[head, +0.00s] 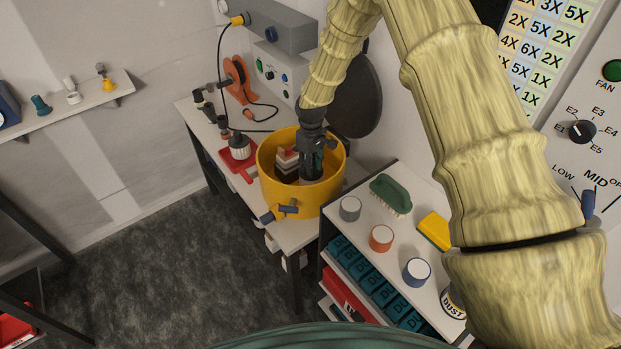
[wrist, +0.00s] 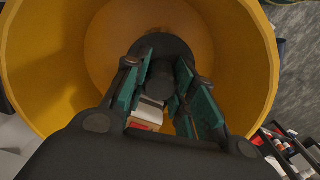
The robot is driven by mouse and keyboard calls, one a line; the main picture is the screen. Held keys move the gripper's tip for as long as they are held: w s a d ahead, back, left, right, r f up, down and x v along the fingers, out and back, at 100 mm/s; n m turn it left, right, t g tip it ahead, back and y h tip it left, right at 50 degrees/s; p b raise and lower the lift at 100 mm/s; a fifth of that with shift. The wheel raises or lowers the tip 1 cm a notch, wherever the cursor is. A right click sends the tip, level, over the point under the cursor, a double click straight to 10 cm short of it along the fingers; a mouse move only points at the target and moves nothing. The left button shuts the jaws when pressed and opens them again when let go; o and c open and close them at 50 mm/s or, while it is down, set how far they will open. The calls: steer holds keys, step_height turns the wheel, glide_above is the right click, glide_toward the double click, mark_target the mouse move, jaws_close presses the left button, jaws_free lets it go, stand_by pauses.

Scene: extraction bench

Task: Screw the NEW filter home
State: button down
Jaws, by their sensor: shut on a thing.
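A yellow drum (head: 273,192), open at the top, stands on the bench. My gripper (head: 312,168) reaches down into it. In the wrist view my gripper (wrist: 160,85) has its green-padded fingers on either side of a dark round part (wrist: 160,68) near the drum's bottom, and is shut on it. I cannot tell whether this part belongs to the new filter. A pale and red block-like thing (head: 287,163) is inside the drum, beside my fingers. A white filter-like piece with a dark top (head: 239,146) stands on a red tray (head: 232,163) left of the drum.
The drum has a blue-ended side fitting (head: 280,211). An orange hose reel (head: 236,76) stands behind. On the right shelf are a green brush (head: 391,194), a yellow sponge (head: 434,231) and several lidded jars.

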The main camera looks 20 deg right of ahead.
steer(key=m, duration=1.1)
steer(key=shift+m, duration=0.3)
steer(key=c, duration=1.1)
jaws_free()
